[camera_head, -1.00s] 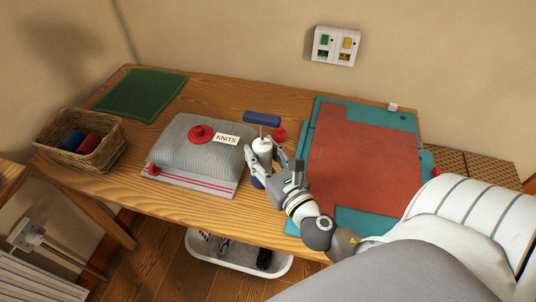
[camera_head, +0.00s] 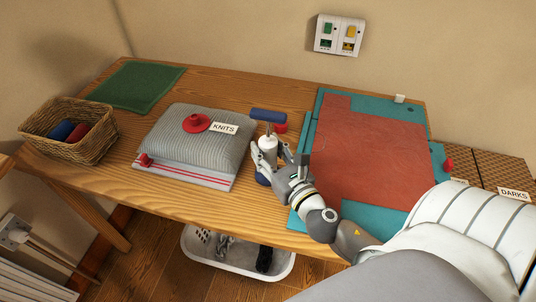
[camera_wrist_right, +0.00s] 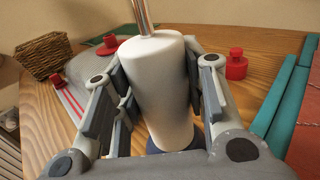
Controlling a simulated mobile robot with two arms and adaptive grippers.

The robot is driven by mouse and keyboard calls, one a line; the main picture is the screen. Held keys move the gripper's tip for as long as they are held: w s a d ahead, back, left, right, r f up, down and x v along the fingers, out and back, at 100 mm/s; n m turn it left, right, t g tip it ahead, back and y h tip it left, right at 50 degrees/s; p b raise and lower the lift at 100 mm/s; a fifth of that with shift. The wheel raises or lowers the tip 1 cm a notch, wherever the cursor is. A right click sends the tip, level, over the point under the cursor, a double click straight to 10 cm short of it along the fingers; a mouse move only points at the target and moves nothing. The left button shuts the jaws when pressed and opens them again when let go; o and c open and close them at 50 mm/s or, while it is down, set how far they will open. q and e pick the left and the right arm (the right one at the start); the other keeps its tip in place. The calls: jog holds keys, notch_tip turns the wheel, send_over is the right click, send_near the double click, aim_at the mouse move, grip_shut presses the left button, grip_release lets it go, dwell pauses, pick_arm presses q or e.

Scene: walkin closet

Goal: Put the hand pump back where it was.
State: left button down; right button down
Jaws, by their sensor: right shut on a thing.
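The hand pump has a white barrel, a metal rod, a blue handle (camera_head: 269,115) and a blue base (camera_head: 263,179). It stands upright between the knit bag and the teal board in the head view. My right gripper (camera_head: 266,158) is shut on the white barrel. In the right wrist view the barrel (camera_wrist_right: 158,85) fills the space between the two fingers. I cannot tell whether the base touches the table. My left gripper is not in view.
The grey vacuum bag labelled KNITS (camera_head: 195,140) lies left of the pump. A red cap (camera_wrist_right: 236,64) sits behind the pump. The teal board with a rust-red cloth (camera_head: 370,150) lies right. A wicker basket (camera_head: 45,120) and green mat (camera_head: 135,87) occupy the table's left.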

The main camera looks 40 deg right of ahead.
jog(key=shift+r, duration=0.15)
jog(key=c, duration=0.9)
grip_release()
jog(key=shift+f, duration=0.2)
jog(key=shift+r, duration=0.15)
jog(key=s+b, duration=0.1)
jog(key=s, duration=0.2)
jog(key=s+b, duration=0.1)
jog(key=s, duration=0.2)
jog(key=s+b, duration=0.2)
jog(key=s, duration=0.1)
jog(key=shift+s+a, duration=0.25)
jog(key=shift+a, duration=0.1)
jog(key=shift+s+a, duration=0.1)
jog(key=shift+s, duration=1.15)
